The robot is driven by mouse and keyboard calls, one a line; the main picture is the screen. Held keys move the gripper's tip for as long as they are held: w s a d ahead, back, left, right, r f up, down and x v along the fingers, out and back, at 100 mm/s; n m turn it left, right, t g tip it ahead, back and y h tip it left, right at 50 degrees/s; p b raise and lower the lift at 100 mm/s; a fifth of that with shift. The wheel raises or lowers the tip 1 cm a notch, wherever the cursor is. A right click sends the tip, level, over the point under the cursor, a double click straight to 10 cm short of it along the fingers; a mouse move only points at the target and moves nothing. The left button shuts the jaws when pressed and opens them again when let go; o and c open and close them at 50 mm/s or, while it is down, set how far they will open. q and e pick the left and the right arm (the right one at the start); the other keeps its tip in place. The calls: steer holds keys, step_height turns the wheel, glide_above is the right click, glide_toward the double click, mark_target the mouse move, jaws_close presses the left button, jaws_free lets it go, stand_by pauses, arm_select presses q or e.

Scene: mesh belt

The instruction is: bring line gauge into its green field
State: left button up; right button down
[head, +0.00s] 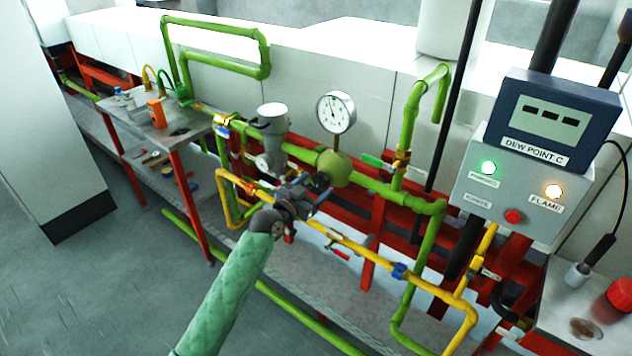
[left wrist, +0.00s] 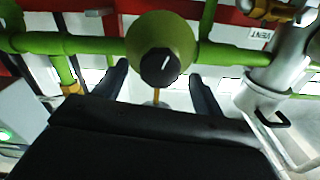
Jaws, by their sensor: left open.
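The line gauge (head: 337,112) is a round white dial on a short stem above a green regulator body (head: 337,167) in the green pipe. Its dark needle points upward, leaning slightly left; a green field is too small to make out. The regulator's black knob (left wrist: 161,67), with a white mark, faces my left wrist camera. My left gripper (head: 315,186) is open in front of the regulator. In the left wrist view its fingers (left wrist: 161,88) stand on either side of the knob, with visible gaps. Contact is not visible. My right gripper is not in view.
A grey filter bowl (head: 271,140) stands left of the regulator. A green-handled valve (head: 376,162) is to its right. A yellow pipe (head: 372,258) runs below. A control box (head: 515,190) with lit lamps and a DEW POINT display (head: 548,120) stands at right.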

arm_select(q)
steer(key=shift+w+d, duration=0.3)
steer(key=shift+w, duration=0.15)
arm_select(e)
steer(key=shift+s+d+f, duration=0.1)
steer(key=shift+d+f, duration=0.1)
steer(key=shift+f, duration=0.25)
arm_select(q)
steer(key=c, duration=1)
steer(key=shift+n, duration=0.3)
steer(key=n, duration=0.3)
steer(key=shift+n+p, duration=0.3)
steer(key=shift+n, duration=0.7)
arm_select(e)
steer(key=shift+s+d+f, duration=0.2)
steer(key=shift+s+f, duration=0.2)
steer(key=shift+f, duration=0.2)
